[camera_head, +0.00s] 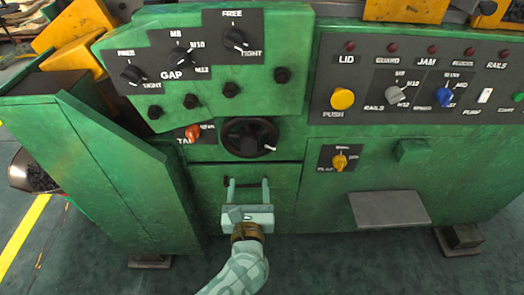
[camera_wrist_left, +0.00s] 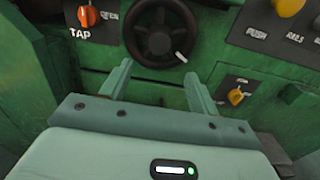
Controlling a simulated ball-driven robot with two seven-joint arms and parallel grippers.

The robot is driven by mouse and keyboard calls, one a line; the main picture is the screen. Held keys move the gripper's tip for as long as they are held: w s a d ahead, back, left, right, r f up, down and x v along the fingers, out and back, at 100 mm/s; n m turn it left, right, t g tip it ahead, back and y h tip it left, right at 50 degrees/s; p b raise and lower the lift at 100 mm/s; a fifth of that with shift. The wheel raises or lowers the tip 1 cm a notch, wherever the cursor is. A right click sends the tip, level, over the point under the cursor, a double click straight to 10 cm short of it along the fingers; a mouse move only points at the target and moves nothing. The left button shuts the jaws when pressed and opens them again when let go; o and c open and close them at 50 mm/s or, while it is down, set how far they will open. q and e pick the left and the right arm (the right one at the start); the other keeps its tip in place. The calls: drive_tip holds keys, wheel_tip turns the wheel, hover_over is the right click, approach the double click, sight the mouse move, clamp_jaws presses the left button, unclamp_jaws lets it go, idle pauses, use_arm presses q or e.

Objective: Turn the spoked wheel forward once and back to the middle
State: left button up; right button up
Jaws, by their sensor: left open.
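The spoked wheel (camera_head: 250,137) is black with a dark hub and sits upright on the green machine's front, below the gap panel. Its small pale handle points to the lower right. The wheel also shows at the top of the left wrist view (camera_wrist_left: 157,30), with the pale handle at its lower right. My left gripper (camera_head: 248,182) is open and empty, below the wheel and apart from it in the picture. Its two fingers (camera_wrist_left: 158,82) point up toward the wheel, one to each side. My right gripper is in neither view.
An orange tap lever (camera_head: 192,132) sits just left of the wheel. A yellow knob (camera_head: 340,162) is at its right. Black bolts (camera_head: 231,90) stick out above. A grey tray (camera_head: 389,208) juts out at lower right, and a green wing (camera_head: 115,165) stands at left.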

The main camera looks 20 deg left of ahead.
sight(249, 151)
use_arm(q)
drive_tip(key=b+x, duration=0.1)
drive_tip(key=x, duration=0.5)
drive_tip(key=b+x, duration=0.1)
drive_tip(key=x, duration=0.5)
drive_tip(key=shift+w+a+f, duration=0.15)
drive_tip(key=shift+w+f, duration=0.05)
drive_tip(key=shift+w, duration=0.15)
drive_tip(key=shift+w+a+r, duration=0.1)
drive_tip(key=shift+w, duration=0.25)
